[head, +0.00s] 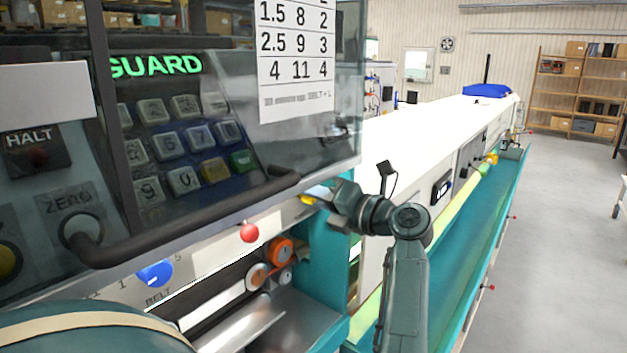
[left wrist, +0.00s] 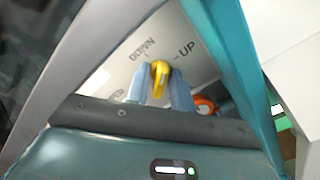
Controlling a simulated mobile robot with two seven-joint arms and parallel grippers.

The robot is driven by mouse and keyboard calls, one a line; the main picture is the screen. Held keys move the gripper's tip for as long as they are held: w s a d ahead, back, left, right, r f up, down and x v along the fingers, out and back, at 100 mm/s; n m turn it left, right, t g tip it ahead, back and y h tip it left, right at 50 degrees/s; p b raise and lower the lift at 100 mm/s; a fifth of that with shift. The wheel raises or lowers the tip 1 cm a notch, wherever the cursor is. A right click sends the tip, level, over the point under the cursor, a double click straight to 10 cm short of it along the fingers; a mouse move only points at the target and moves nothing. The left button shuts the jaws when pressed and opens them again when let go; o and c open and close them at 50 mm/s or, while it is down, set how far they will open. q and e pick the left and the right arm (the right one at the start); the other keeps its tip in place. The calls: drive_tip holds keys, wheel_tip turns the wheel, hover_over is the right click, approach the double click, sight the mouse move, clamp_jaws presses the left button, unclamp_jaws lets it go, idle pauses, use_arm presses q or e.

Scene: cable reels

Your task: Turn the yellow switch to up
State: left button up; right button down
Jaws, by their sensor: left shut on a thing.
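The yellow switch (left wrist: 160,75) sits on a pale panel in the left wrist view, with the DOWN mark to its upper left and the UP mark to its upper right. Its handle appears to lie between these marks; its exact setting is hard to tell. My left gripper (left wrist: 161,88) is shut on it, one blue-grey finger on each side. In the head view the switch (head: 309,198) is a small yellow patch beside my left gripper (head: 325,197), which partly hides it. My right gripper is not in view.
A glass guard with a dark handle bar (head: 190,225) hangs close to the left of my gripper. A red ball knob (head: 249,233), a blue knob (head: 155,273) and an orange knob (head: 282,250) sit below. The long white machine (head: 440,125) runs back; open floor lies right.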

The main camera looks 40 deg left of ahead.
use_arm(q)
drive_tip(key=shift+r+m+p, duration=0.25)
drive_tip(key=shift+m+p, duration=0.55)
drive_tip(key=shift+p, duration=0.15)
drive_tip(key=shift+m+p, duration=0.9)
drive_tip(key=shift+p, duration=0.25)
drive_tip(key=shift+f+m, duration=0.3)
drive_tip(key=shift+m, duration=0.4)
drive_tip(key=shift+d+m+b, duration=0.1)
drive_tip(key=shift+m+b, duration=0.2)
drive_tip(key=shift+m, duration=0.4)
drive_tip(key=o, duration=0.4)
drive_tip(key=shift+c, duration=0.2)
drive_tip(key=o, duration=0.3)
drive_tip(key=shift+r, duration=0.1)
drive_tip(key=o, duration=0.3)
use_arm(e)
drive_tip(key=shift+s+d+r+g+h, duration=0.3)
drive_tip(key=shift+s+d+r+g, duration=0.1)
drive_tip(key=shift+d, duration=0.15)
